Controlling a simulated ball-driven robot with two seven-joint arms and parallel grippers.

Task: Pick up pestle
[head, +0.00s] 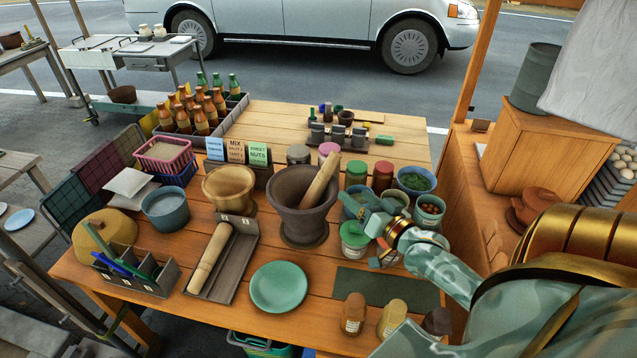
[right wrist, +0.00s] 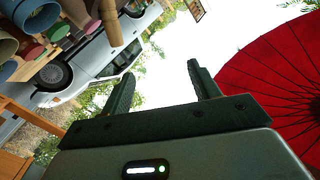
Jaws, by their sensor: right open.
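A pale wooden pestle (head: 320,180) leans in a dark clay mortar (head: 290,186), its upper end sticking out toward the upper right. My right gripper (head: 374,226) is open and empty, to the right of the mortar and apart from the pestle, over the jars. In the right wrist view the two fingers of my right gripper (right wrist: 162,90) stand apart with nothing between them. A tan rod, which looks like the pestle (right wrist: 111,24), shows beyond them at the upper left. My left gripper is not in view.
Jars and bowls crowd beside my right gripper, including a green-lidded jar (head: 354,240) and a bowl of brown nuts (head: 429,209). A second wooden roller (head: 210,258) lies in a tray at left. A green plate (head: 278,287) lies in front. Small bottles (head: 353,312) stand at the front edge.

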